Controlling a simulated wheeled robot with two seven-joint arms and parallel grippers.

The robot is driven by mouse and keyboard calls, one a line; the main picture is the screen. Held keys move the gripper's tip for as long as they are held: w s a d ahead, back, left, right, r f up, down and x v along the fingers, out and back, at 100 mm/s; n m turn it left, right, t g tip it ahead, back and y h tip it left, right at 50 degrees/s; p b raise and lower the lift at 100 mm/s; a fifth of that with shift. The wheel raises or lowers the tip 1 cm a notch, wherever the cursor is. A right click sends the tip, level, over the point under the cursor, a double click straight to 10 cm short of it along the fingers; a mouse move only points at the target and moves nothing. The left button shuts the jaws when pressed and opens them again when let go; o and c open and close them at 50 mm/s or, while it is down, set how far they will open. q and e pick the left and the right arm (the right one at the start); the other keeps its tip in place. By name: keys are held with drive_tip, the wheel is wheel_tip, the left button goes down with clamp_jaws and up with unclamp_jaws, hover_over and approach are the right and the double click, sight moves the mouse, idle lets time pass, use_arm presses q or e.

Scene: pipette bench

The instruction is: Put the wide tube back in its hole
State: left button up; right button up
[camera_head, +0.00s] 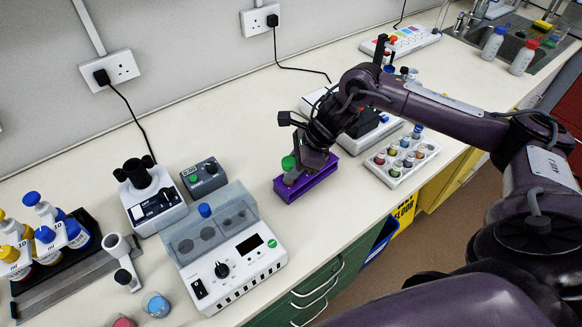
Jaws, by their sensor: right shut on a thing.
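A wide tube with a green cap (288,163) is at the left end of a purple rack (307,187) on the white bench. My right gripper (296,172) comes down over the rack from the upper right and is shut on this tube. The tube stands about upright. Its lower part is at the rack's top, partly hidden by the gripper, so I cannot tell whether it is inside a hole or just above it. The rack's holes are mostly hidden by my right gripper. My left gripper is not in view.
A grey-lidded device with a dial (222,270) stands to the left of the rack. A white tray of small coloured-cap vials (401,160) stands to the right. A white device (318,97) is behind my right arm.

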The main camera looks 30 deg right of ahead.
drive_tip(key=o, duration=1.1)
drive_tip(key=b+v, duration=0.2)
drive_tip(key=v, duration=0.6)
drive_tip(key=shift+f, duration=0.1)
